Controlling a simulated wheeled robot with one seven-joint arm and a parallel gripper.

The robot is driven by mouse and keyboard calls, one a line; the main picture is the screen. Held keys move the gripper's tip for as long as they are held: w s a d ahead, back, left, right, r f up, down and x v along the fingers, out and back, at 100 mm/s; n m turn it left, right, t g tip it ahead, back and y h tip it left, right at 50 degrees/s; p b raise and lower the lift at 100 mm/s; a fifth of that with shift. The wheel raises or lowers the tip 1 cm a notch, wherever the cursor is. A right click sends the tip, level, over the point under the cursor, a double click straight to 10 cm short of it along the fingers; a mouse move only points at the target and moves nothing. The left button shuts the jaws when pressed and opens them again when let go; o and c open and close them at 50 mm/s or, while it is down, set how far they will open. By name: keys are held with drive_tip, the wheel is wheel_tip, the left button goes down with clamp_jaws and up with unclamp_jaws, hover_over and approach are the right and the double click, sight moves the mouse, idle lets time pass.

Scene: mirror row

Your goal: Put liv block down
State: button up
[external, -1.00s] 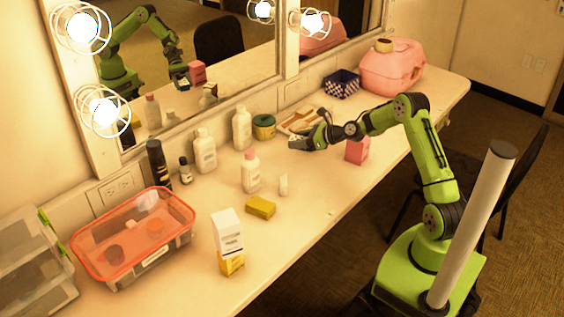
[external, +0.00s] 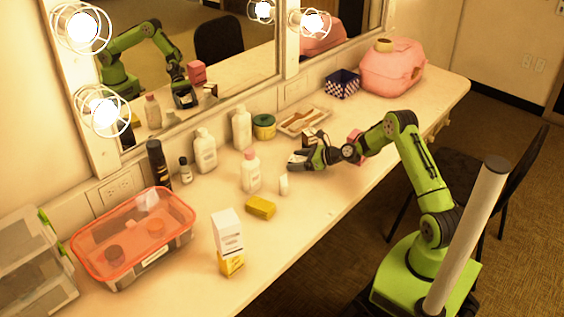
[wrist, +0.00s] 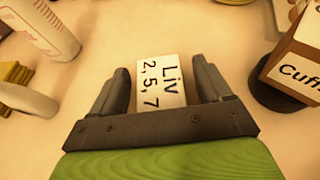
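The liv block, a pale block marked "Liv 2,5,7" (wrist: 161,86), sits between the fingers of my gripper (wrist: 163,88) in the wrist view. In the external view my gripper (external: 300,160) is low over the counter, right of the pink-capped bottle, with a pale face of the block showing at its fingers. I cannot tell whether the block's underside touches the counter.
A box lettered "Cuff" (wrist: 295,65) stands close on the right in the wrist view. The counter front (external: 320,200) is clear.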

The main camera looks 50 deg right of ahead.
drive_tip(key=shift+r, duration=0.2)
drive_tip(key=p+v, duration=0.2)
drive_tip(key=v, duration=0.9)
drive_tip(key=shift+s+d+r+p, duration=0.15)
drive_tip(key=shift+s+r+p, duration=0.05)
drive_tip(key=shift+s+p, duration=0.1)
drive_tip(key=s+a+r+n+g+h, duration=0.1)
drive_tip(key=s+a+r+n+g, duration=0.2)
drive_tip(key=s+a+r+n, duration=0.45)
drive_tip(key=s+a+r+n+g, duration=0.2)
drive_tip(key=a+n, duration=0.2)
drive_tip(key=n, duration=0.6)
drive_tip(key=s+r+n+g+h, duration=0.1)
drive_tip(key=s+r+n+h, duration=0.1)
drive_tip(key=s+n, duration=0.5)
drive_tip(key=s+r+n+g+h, duration=0.1)
drive_tip(key=s+r+n, duration=0.3)
drive_tip(key=s, duration=1.1)
drive_tip(key=n+h, duration=0.1)
drive_tip(key=n, duration=0.2)
drive_tip(key=shift+s, duration=0.15)
